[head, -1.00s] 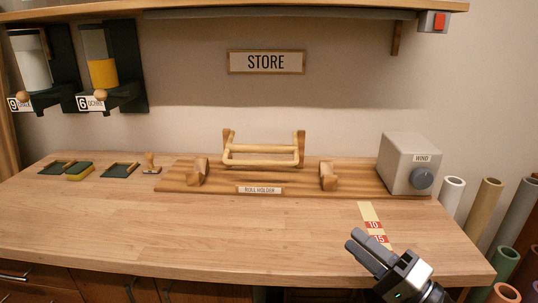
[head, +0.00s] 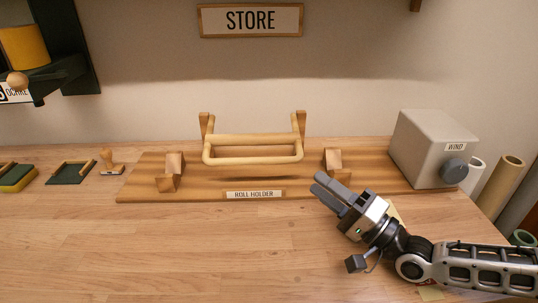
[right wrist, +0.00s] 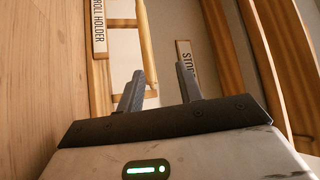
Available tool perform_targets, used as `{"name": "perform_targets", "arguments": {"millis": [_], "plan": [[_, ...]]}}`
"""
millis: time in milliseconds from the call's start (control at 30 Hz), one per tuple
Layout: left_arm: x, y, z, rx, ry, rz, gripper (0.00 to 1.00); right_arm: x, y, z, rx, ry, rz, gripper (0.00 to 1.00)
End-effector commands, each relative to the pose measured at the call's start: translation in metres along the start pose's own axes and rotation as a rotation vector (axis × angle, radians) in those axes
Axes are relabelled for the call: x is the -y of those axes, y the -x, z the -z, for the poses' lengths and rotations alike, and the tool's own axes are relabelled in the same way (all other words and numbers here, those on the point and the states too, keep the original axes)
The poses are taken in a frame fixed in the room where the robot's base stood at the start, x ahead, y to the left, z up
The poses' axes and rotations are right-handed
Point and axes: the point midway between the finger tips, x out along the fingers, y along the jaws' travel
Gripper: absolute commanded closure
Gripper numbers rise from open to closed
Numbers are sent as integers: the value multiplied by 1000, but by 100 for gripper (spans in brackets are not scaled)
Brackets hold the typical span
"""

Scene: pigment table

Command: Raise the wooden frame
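The wooden frame (head: 253,139), a pale rectangle of rounded bars, lies low between two upright posts at the back of the roll holder board (head: 140,190). Part of it shows in the right wrist view (right wrist: 146,45). My right gripper (head: 332,188) is above the front right of the board, just in front of the right wooden bracket (head: 335,160), apart from the frame. Its two fingers (right wrist: 160,72) stand apart in the right wrist view with nothing between them. My left gripper is not in view.
A grey box with a knob, labelled WIND (head: 428,150), stands at the board's right end. A stamp (head: 109,162) and green trays (head: 70,172) lie to the left. A left bracket (head: 171,172) stands on the board.

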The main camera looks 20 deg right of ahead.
Motion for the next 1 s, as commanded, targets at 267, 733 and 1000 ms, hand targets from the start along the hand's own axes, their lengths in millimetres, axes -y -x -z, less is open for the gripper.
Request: {"name": "perform_targets", "arguments": {"millis": [267, 733, 1000], "plan": [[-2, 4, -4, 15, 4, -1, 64, -14, -59, -4, -3, -1, 7, 64], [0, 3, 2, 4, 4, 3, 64, -26, -125, -8, 1, -1, 1, 64], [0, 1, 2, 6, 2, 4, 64, -27, -128, -9, 2, -1, 0, 64]]}}
